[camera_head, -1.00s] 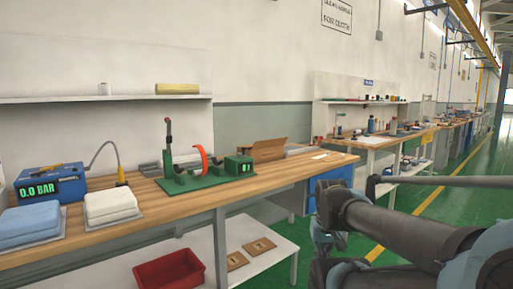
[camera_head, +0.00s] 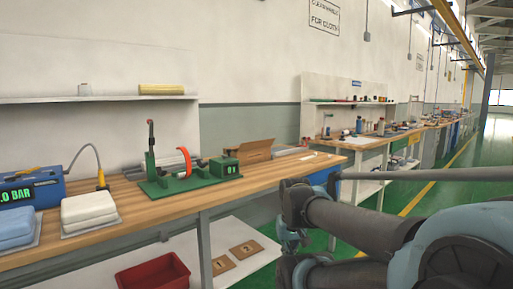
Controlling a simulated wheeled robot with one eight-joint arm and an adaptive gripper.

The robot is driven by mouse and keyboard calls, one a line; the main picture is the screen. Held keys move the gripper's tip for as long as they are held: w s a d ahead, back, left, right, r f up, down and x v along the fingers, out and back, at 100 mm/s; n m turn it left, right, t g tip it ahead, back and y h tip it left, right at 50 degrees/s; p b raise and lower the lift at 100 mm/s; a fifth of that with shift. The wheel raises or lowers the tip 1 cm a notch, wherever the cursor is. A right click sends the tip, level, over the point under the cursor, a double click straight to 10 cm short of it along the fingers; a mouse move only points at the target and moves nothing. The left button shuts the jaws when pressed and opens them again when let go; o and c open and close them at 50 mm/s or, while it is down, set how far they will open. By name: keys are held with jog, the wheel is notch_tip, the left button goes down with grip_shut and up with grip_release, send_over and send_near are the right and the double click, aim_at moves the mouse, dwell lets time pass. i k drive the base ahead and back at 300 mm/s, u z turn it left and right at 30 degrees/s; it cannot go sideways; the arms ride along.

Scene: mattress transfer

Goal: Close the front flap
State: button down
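An open brown cardboard box (camera_head: 247,150) lies on the wooden workbench (camera_head: 290,172), behind the green fixture. One flap stands raised at a slant. I cannot tell which flap is the front one, and the inside of the box is hidden. My arm is folded at the lower right, in front of the bench and well apart from the box. What looks like my gripper (camera_head: 290,242) hangs low beside the bench's right part. It is small and partly hidden by my arm links, so its fingers are not clear.
A red bin (camera_head: 153,272) sits on the lower shelf. Green floor is free at right.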

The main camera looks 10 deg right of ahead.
aim_at(245, 146)
jog(key=z, duration=0.05)
jog(key=i, duration=0.85)
